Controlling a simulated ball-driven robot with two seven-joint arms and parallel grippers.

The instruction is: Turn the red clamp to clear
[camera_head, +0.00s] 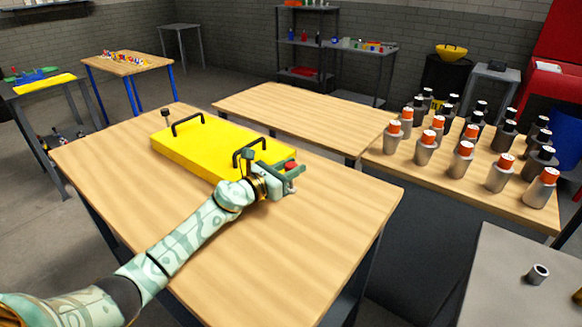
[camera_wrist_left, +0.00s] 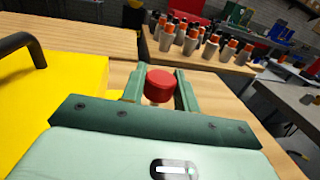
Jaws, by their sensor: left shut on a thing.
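The red clamp (camera_head: 291,166) is a round red knob at the right end of the yellow chassis (camera_head: 205,147). The chassis is a flat block lying on a wooden table. My left gripper (camera_head: 293,176) reaches over the chassis's near right corner and is shut on the red clamp. In the left wrist view the red clamp (camera_wrist_left: 160,87) sits between the two green fingers of my left gripper (camera_wrist_left: 160,78), with the yellow chassis (camera_wrist_left: 60,85) to the left. The clamp's lower part is hidden. My right gripper is not in view.
Two black handles (camera_head: 188,123) stand up from the chassis, and a dark knob (camera_head: 165,114) stands at its far left corner. The table (camera_head: 330,225) is clear on the right and in front. Several bottles with orange or black caps (camera_head: 461,160) stand on another table at right.

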